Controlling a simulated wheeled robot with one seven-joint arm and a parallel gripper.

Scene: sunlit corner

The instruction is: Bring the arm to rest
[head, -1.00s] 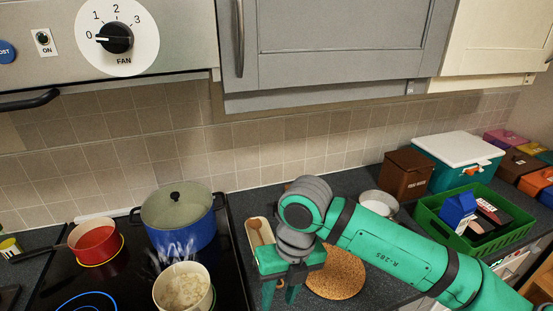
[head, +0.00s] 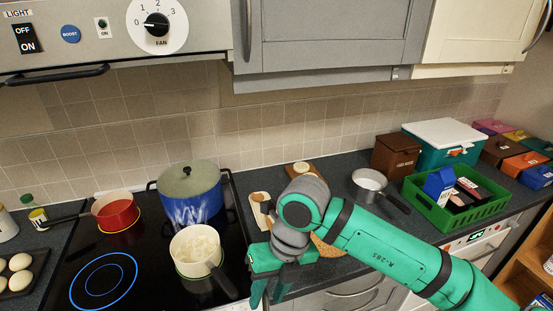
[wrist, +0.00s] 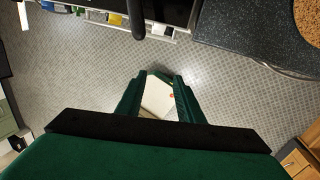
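My green arm reaches in from the lower right in the head view. My gripper (head: 268,290) points down at the counter's front edge, just right of the hob. Its two fingers are apart, and I see nothing held in the head view. In the wrist view my gripper (wrist: 158,95) also has its fingers apart, with tiled floor below. A pale, boxy shape (wrist: 157,98) shows between the fingers; it seems to lie farther down, and I cannot tell what it is.
The cream pot (head: 196,249) on the hob has its dark handle close left of my gripper. A cork mat (head: 325,247) is partly hidden by my arm. A green crate (head: 428,209) stands right. Open floor (wrist: 70,80) lies below.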

